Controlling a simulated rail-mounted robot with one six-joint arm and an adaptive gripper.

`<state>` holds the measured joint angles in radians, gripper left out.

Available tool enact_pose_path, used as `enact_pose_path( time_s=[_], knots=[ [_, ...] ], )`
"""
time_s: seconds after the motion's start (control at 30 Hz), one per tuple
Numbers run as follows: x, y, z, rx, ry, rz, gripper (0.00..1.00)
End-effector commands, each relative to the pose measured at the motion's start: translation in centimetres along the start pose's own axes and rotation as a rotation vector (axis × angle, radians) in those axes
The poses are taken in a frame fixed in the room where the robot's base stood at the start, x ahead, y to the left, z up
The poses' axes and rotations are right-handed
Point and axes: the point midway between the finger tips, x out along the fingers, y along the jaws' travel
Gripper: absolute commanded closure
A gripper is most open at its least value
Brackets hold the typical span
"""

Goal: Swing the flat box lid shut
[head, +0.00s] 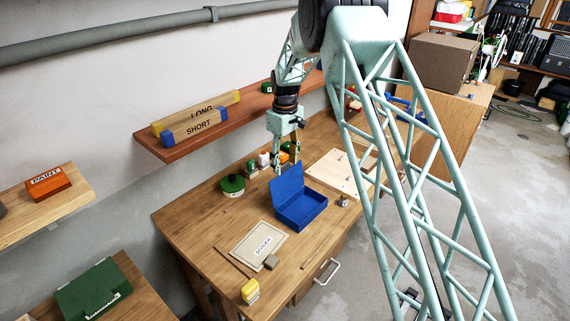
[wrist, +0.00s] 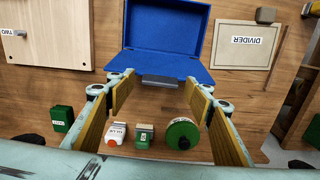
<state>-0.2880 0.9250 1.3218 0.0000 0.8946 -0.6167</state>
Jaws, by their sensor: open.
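The flat blue box (head: 303,212) stands open on the wooden workbench. Its blue lid (head: 286,184) is raised and leans up at the box's back-left side. In the wrist view the box (wrist: 166,25) fills the upper middle. My gripper (head: 286,164) is at the wall side of the lid, close to its upper edge, pointing down. In the wrist view my gripper (wrist: 160,84) has its fingers wide apart, with a dark grey piece at the blue edge between the tips. I cannot tell whether a finger touches the lid. Nothing is held.
A round green tin (head: 232,185) and several small containers stand behind the box. A divider panel (head: 249,247) lies to the left, and a pale wooden board (head: 338,175) to the right. A shelf (head: 215,127) with long and short blocks hangs on the wall.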

Motion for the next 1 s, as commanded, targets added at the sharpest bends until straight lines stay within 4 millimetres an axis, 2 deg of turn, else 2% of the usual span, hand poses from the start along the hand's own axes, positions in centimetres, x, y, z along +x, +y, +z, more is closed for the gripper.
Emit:
enact_pose_path(
  time_s=[0.43,0.8,1.0],
  knots=[
    [0.55,-0.01,0.01,0.000,0.000,0.000,0.52],
    [0.54,-0.01,0.01,0.000,0.000,0.000,0.85],
    [0.54,-0.10,-0.02,-0.001,0.002,0.000,0.85]
  ],
)
